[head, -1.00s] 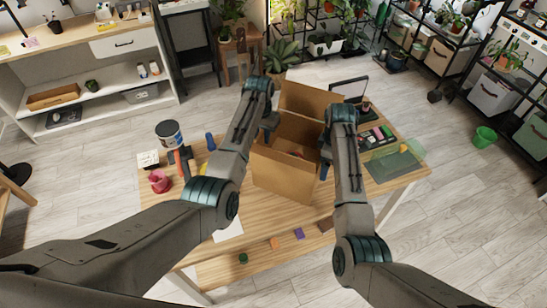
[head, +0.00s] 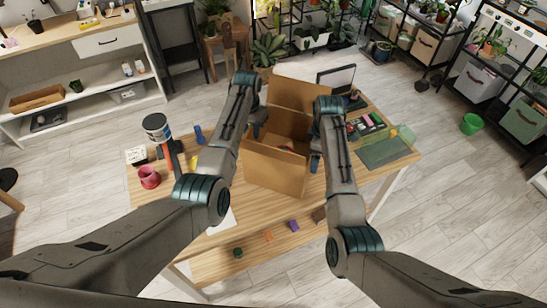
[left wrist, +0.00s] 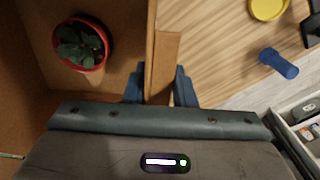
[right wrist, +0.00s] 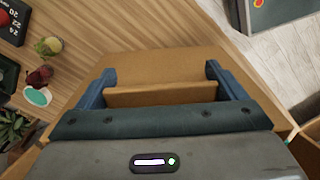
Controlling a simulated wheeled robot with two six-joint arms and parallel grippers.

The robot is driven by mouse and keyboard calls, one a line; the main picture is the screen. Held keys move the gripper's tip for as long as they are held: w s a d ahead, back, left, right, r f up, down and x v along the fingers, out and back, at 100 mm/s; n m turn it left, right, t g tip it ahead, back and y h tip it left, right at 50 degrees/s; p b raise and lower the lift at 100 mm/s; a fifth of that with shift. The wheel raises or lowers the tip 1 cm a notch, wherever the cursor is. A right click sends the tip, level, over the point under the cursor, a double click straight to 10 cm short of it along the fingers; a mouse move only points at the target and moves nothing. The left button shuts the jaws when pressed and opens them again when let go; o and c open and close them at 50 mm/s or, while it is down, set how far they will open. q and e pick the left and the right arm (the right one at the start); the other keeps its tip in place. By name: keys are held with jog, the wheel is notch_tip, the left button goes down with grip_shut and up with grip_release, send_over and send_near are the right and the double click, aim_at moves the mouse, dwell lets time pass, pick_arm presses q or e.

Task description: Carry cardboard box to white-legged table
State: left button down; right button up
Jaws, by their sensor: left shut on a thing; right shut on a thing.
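The open cardboard box (head: 273,173) is upright at the middle of the light wood table (head: 222,258), which has white legs; whether it rests on the top or hangs just above is hard to tell. My left gripper (head: 259,128) is shut on its left wall; the left wrist view shows that wall (left wrist: 163,62) between the fingers. My right gripper (head: 315,162) is shut on the opposite wall, also seen in the right wrist view (right wrist: 160,97). A red pot with a small plant (left wrist: 82,45) is inside the box. The box's underside is hidden.
Small coloured blocks are near the front. A green bucket (head: 471,124) stands on clear floor to the right.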

pick_arm(q)
jog(key=f+b, duration=0.2)
jog(key=shift+d+f, duration=0.2)
jog(key=shift+f, duration=0.15)
pick_arm(e)
notch_tip(320, 180, down, 3)
jog(key=shift+a+r, duration=0.15)
pick_arm(q)
jog(key=c, duration=1.3)
grip_release()
jog(key=shift+r, duration=0.2)
jog(key=shift+c, duration=0.2)
pick_arm(e)
jog(key=o, duration=1)
jog(key=shift+r, duration=0.15)
pick_arm(q)
jog(key=shift+o, duration=0.7)
jog(key=shift+a+r, duration=0.1)
jog(key=shift+r, duration=0.35)
notch_tip(320, 180, up, 11)
jog(key=shift+f, duration=0.1)
pick_arm(e)
notch_tip(320, 180, up, 8)
jog(key=shift+f, duration=0.25)
jog(key=shift+d, duration=0.2)
